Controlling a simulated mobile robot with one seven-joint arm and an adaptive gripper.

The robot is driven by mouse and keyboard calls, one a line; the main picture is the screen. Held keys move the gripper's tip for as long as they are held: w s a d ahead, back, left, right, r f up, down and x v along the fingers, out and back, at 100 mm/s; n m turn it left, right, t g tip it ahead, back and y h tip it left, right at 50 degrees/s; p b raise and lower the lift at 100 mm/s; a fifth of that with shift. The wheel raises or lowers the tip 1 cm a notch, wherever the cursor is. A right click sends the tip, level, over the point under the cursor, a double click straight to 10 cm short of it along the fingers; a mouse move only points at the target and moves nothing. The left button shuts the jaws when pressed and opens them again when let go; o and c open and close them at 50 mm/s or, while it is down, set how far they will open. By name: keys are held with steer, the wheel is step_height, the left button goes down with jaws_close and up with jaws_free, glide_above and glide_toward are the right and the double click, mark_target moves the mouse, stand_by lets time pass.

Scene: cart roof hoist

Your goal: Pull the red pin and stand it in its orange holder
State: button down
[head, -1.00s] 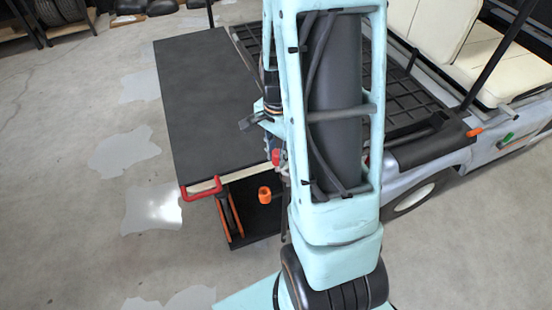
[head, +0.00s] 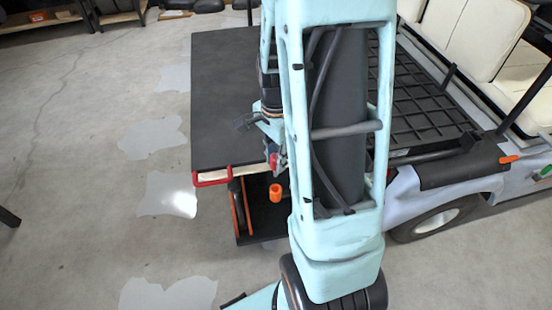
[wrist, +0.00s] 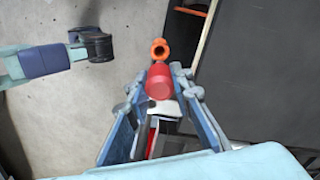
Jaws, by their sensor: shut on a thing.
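The red pin (wrist: 160,82) is between the fingers of my gripper (wrist: 162,76) in the wrist view, its rounded red head toward the camera. Its lower part is hidden. In the head view the red pin (head: 273,161) shows as a small red spot beside my arm, and my gripper (head: 272,151) is partly hidden by it. The orange holder (wrist: 160,49) is a ring with a dark opening, just beyond the pin in the wrist view. In the head view the holder (head: 276,192) appears just below the pin. The pin looks apart from it.
Floor at left is clear.

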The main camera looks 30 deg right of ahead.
mark_target(276, 176)
steer(key=shift+f+b, duration=2.1)
steer(key=shift+f, duration=0.85)
steer(key=shift+f+b, duration=1.65)
steer(key=shift+f, duration=1)
steer(key=shift+r, duration=0.15)
steer(key=shift+r+p, duration=2.15)
steer(key=shift+r, duration=0.1)
